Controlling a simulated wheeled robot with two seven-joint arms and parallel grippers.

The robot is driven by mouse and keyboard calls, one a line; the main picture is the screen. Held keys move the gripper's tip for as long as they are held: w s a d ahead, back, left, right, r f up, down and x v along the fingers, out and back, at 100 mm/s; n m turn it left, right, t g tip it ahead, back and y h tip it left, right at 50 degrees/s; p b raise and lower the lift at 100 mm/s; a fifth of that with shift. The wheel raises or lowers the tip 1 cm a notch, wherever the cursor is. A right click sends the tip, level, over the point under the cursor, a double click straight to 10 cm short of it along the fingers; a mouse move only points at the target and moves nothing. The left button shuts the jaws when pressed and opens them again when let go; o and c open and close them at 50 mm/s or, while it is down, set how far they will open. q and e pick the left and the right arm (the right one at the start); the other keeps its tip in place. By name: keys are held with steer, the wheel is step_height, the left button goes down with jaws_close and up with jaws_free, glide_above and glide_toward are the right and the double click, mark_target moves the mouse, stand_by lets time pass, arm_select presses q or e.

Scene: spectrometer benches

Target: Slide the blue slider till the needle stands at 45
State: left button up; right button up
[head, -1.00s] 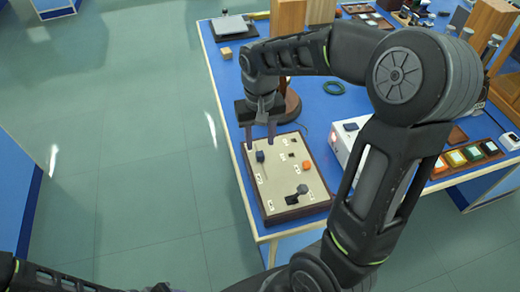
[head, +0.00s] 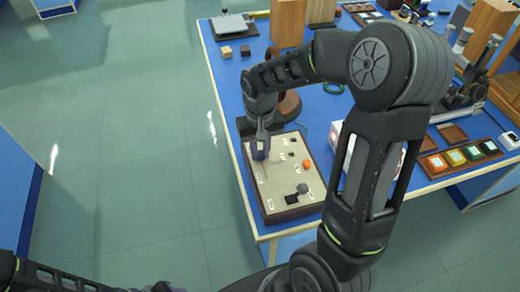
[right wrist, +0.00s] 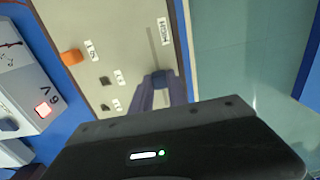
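The beige control panel (head: 281,178) in a dark frame lies on the blue bench. My right gripper (head: 261,154) is down at its upper left, with its fingers closed around the blue slider (right wrist: 158,78), which shows between the fingertips in the right wrist view (right wrist: 160,82). The slider's slot (right wrist: 153,48) runs along the panel beside a printed label. The white meter box (right wrist: 18,85) stands beside the panel. Its dial is cut off in the right wrist view and mostly hidden by my arm in the head view, so I cannot read the needle. My left gripper is barely visible at the head view's bottom edge.
The panel also carries an orange knob (head: 306,164), a dark lever (head: 297,193) and small black switches. Small blocks (head: 226,51) and wooden boxes stand at the back of the bench. Coloured samples (head: 456,157) lie to the right. Open floor is to the left.

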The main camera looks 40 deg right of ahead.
jaws_close()
stand_by(0.9)
